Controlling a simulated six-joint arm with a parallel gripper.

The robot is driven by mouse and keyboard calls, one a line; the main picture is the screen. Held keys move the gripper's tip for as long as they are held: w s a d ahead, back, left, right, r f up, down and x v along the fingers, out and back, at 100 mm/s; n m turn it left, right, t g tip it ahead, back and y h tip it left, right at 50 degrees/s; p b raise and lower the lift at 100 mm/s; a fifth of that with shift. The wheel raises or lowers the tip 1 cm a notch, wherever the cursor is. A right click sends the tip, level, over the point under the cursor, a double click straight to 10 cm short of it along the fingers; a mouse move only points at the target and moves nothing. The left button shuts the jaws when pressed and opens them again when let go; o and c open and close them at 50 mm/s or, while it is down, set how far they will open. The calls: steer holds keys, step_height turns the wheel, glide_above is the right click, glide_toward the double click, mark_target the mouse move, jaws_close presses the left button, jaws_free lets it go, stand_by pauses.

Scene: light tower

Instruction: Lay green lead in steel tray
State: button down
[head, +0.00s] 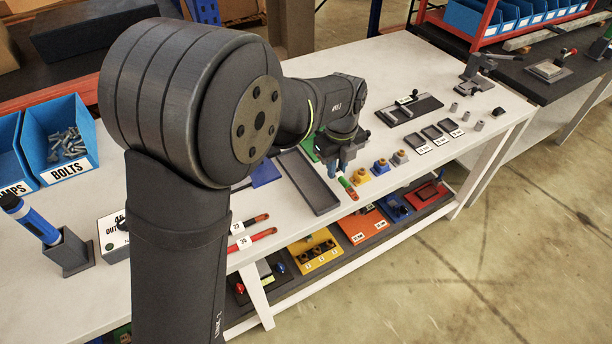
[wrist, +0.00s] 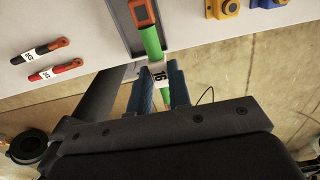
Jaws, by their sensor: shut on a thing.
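The green lead (head: 348,188) has an orange clip end and a white label reading 16 in the wrist view (wrist: 152,42). My gripper (head: 334,160) is shut on it. In the wrist view the two blue fingers of my gripper (wrist: 162,88) stand either side of the lead near its label. The steel tray (head: 308,184) is a long dark grey tray on the white bench, just left of the lead in the head view. In the wrist view the tray (wrist: 124,28) runs beside the lead, and the orange clip overlaps its right edge. The lead's height above the bench is unclear.
Two leads with red ends (head: 251,238) lie left of the tray, labelled 23 and 35. Yellow and blue blocks (head: 361,175) stand close on the right. Small dark trays (head: 434,134) lie further right. The bench's front edge is close below the tray.

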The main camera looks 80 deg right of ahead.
glide_above(306, 180)
step_height(306, 180, down, 6)
steer(key=shift+f, duration=2.15)
steer(key=c, duration=1.3)
jaws_free()
steer(key=shift+f, duration=0.15)
steer(key=shift+c, duration=0.2)
step_height(306, 180, up, 12)
steer(key=shift+r, duration=0.2)
steer(key=shift+f, duration=0.1)
steer(key=shift+f, duration=4.2)
